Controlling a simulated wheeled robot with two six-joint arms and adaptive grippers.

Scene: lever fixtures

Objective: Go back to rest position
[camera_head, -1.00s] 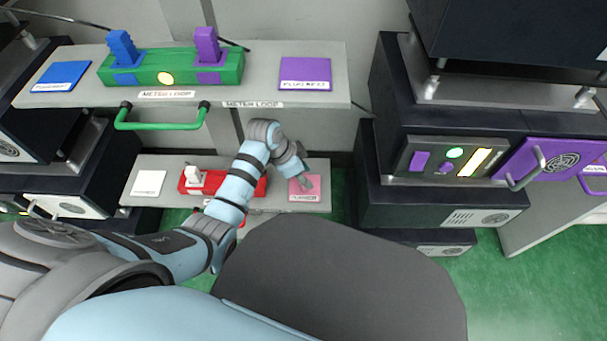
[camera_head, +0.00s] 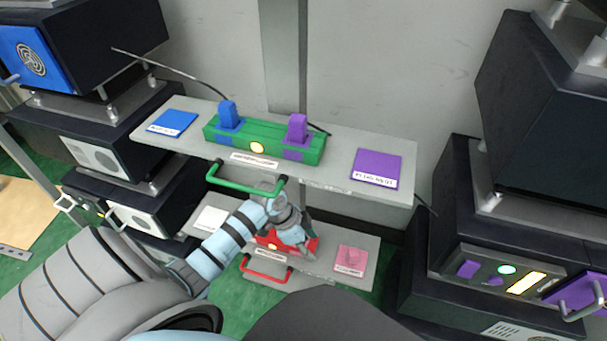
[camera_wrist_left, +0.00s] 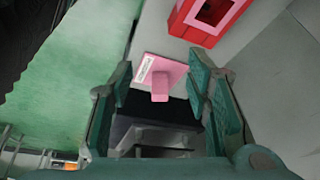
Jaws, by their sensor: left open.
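My left gripper (camera_head: 303,246) is open and empty. In the head view it is over the lower shelf, in front of the red block (camera_head: 270,243), which it partly hides. In the left wrist view the open fingers (camera_wrist_left: 158,78) frame a pink block (camera_wrist_left: 160,88) standing on a labelled pink pad (camera_wrist_left: 168,66), with no finger touching it. The red block with a pink-edged socket (camera_wrist_left: 207,18) is at the top of the wrist view. My right gripper is not in view.
The upper shelf (camera_head: 340,170) holds a green block (camera_head: 260,145) with blue (camera_head: 229,115) and purple (camera_head: 297,128) plugs. A green handle (camera_head: 245,187) and a red handle (camera_head: 266,276) jut from the shelf fronts. Dark cabinets stand left (camera_head: 95,50) and right (camera_head: 460,200).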

